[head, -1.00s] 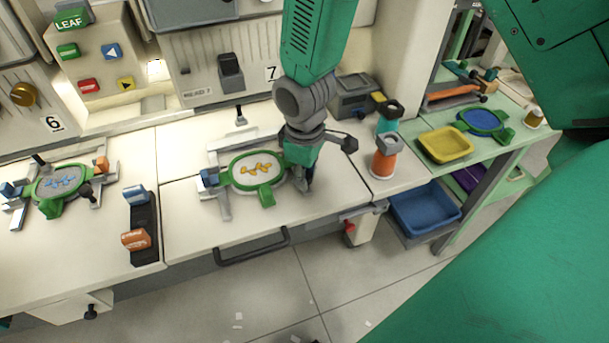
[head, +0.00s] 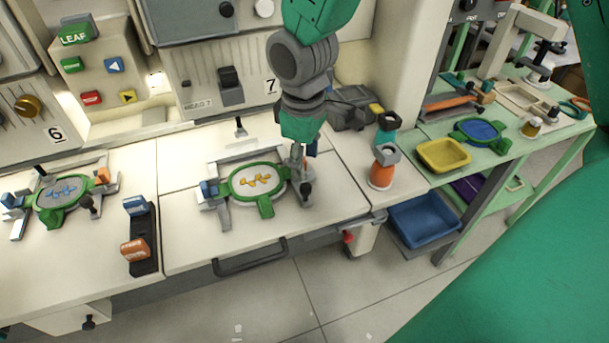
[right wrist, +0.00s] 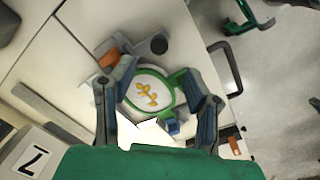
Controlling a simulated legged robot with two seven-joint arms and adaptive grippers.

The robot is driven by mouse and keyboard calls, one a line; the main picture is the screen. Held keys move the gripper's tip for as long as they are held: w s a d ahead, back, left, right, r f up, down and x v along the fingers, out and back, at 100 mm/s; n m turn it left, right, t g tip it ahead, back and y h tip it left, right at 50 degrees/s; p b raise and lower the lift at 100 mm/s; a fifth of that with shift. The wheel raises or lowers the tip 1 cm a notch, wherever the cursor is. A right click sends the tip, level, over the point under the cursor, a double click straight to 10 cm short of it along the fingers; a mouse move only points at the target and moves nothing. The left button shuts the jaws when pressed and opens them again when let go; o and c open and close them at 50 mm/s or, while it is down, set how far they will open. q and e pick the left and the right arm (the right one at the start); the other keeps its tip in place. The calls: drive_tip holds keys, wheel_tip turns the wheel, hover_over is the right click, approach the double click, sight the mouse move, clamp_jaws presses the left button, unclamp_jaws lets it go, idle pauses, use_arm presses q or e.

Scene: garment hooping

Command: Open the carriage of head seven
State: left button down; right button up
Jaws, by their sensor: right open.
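Head seven (head: 215,75) has a panel marked 7, which also shows in the right wrist view (right wrist: 38,163). Below it, a grey frame (head: 222,212) holds a green hoop (head: 265,208) with a yellow motif on white cloth (head: 250,181). The hoop also shows in the right wrist view (right wrist: 165,82). A blue clip (head: 208,188) sits at its left, a black knob (head: 306,188) at its right. My right gripper (head: 299,168) points down over the hoop's right end. Its fingers (right wrist: 172,84) are apart with nothing gripped. An orange clip (right wrist: 108,58) shows beside one finger. My left gripper is out of view.
A dark bar handle (head: 250,257) runs along the table's front edge. An orange bottle (head: 382,172) stands just right of the gripper. Station six's hoop (head: 62,190) and a dark rack with blue and orange tags (head: 143,240) lie left. Yellow (head: 445,155) and blue (head: 423,221) trays are right.

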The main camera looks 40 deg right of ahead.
sight(305, 186)
wheel_tip(305, 186, up, 4)
drive_tip(key=shift+a+f, duration=0.1)
drive_tip(key=shift+f, duration=0.1)
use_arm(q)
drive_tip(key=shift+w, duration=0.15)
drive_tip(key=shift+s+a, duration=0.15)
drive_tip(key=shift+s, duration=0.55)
use_arm(e)
drive_tip(key=f+n, duration=0.4)
drive_tip(key=n, duration=0.2)
drive_tip(key=f+n, duration=0.4)
drive_tip(key=n, duration=0.2)
drive_tip(key=f+n, duration=0.4)
drive_tip(key=n, duration=0.2)
drive_tip(key=shift+w+d+f+y, duration=0.15)
drive_tip(key=shift+w+d+y, duration=0.1)
drive_tip(key=shift+d+y, duration=0.05)
